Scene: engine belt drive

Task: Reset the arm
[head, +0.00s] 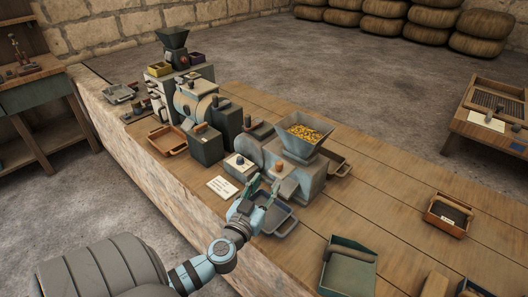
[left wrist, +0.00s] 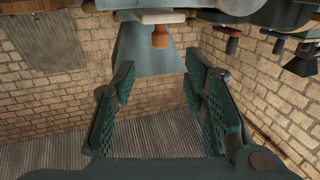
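My left gripper (head: 264,187) is in front of the grey mill (head: 312,178) on the wooden bench, above or beside a grey tray (head: 283,226). I cannot tell whether it touches the tray. In the left wrist view the gripper (left wrist: 157,95) has its green padded fingers spread apart with nothing between them. A wooden knob (left wrist: 160,38) on the machine shows beyond the fingers, near the top. The mill's hopper (head: 304,140) is filled with yellow pieces. My right gripper does not show.
A written card (head: 222,187) and a brown tray (head: 167,139) lie left of the mill. Grey-green machine boxes (head: 205,145) stand behind. A green bin (head: 347,268) and a dark-filled wooden tray (head: 448,215) are at right. The bench between mill and wooden tray is mostly clear.

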